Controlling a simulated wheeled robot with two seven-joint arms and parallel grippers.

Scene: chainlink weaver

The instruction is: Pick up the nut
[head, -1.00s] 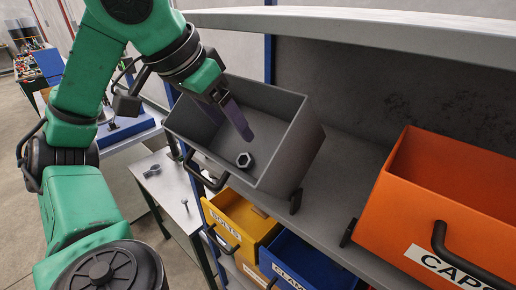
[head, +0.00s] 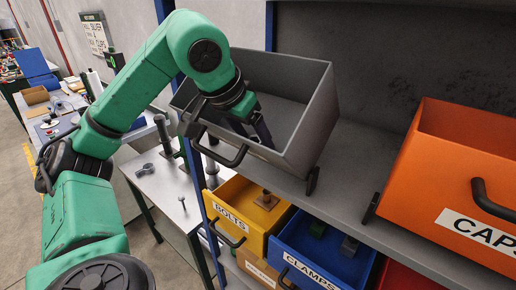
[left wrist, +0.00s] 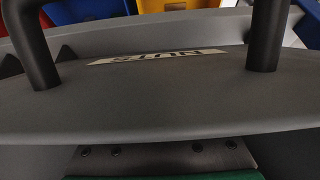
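The grey bin (head: 307,118) sits tilted on the shelf, with a dark handle at its front. The nut does not show in either current view; the bin's front wall and my left gripper block the view of the bin floor. My left gripper (head: 255,135) reaches down inside the grey bin, its fingertips partly hidden behind the front wall. I cannot tell how far apart the fingers are or whether they hold anything. In the left wrist view the bin's front wall (left wrist: 150,100) with its upside-down NUTS label (left wrist: 158,56) fills the picture. My right gripper is not in view.
An orange CAPS bin (head: 420,195) stands to the right on the same shelf (head: 345,165). Below are the yellow BOLTS bin (head: 232,228) and the blue CLAMPS bin (head: 318,268). A small table (head: 160,190) with loose parts stands at left.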

